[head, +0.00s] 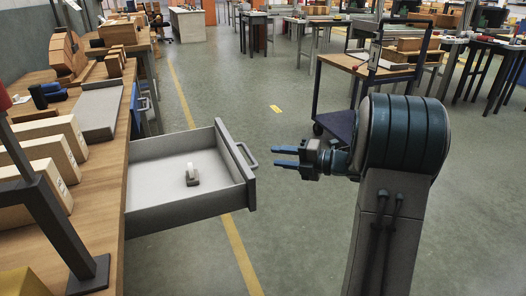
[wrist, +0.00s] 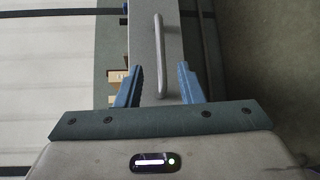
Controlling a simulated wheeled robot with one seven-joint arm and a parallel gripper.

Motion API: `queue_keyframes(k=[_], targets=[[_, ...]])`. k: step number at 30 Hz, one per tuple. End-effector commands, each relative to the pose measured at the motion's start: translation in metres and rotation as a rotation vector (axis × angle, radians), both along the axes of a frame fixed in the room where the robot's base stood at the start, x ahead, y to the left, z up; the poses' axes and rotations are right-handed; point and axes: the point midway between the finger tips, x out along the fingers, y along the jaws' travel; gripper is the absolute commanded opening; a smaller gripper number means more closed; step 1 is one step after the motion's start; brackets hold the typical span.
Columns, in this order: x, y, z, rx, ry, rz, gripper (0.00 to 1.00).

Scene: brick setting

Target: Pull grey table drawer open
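The grey table drawer (head: 190,205) stands pulled out from the wooden workbench (head: 112,190), its inside showing. Its bar handle (head: 247,154) is on the front panel, at the right. My gripper (head: 276,157) is to the right of the handle, apart from it, with blue fingers pointing at it. In the wrist view the fingers (wrist: 160,88) are spread with nothing held between them. The handle (wrist: 161,55) lies ahead of the gap between them, along the drawer front (wrist: 146,30).
A small grey and white object (head: 192,176) lies in the drawer. Cardboard boxes (head: 50,155) and a dark metal post (head: 45,190) stand on the workbench. A blue-framed cart (head: 365,75) is behind my arm. The floor beside the drawer is clear.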

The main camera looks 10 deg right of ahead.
Motion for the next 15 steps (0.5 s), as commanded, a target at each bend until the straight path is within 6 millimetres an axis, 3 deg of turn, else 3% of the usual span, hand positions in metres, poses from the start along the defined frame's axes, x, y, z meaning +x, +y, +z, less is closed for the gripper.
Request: queue_keyframes(k=[6, 15], targets=[[-0.015, -0.021, 0.004, 0.0, 0.0, 0.0, 0.34], [-0.018, -0.024, 0.004, 0.0, 0.0, 0.001, 0.34]])
